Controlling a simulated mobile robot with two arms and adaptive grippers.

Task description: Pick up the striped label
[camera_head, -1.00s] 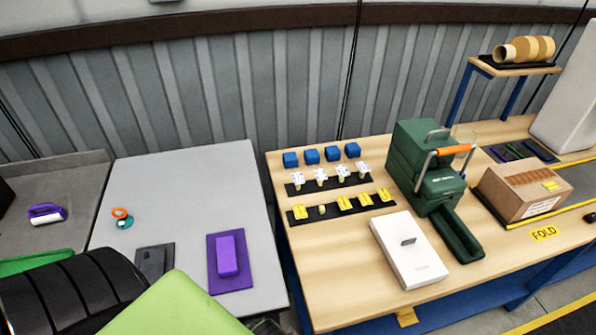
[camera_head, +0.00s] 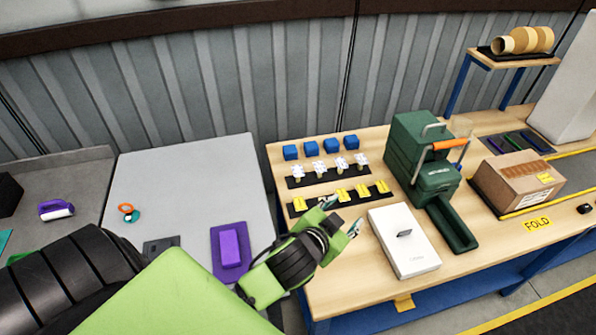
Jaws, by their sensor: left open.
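Small white labels with dark marks (camera_head: 319,168) stand on small tan holders along the back black strip (camera_head: 350,174). Yellow labels (camera_head: 362,190) stand along the front black strip (camera_head: 372,197). The marks are too small to tell which label is striped. My left gripper (camera_head: 342,216) is open and empty. Its fingertips are just in front of the front strip, near its middle, and overlap part of it in the picture. It partly hides a small holder there. My right gripper is not in view.
Blue blocks (camera_head: 312,148) line the back. A white box (camera_head: 401,250) lies right of my gripper, with a green press (camera_head: 425,160) behind it. A brown carton (camera_head: 517,183) sits at the right. A purple block (camera_head: 230,248) lies on the grey table.

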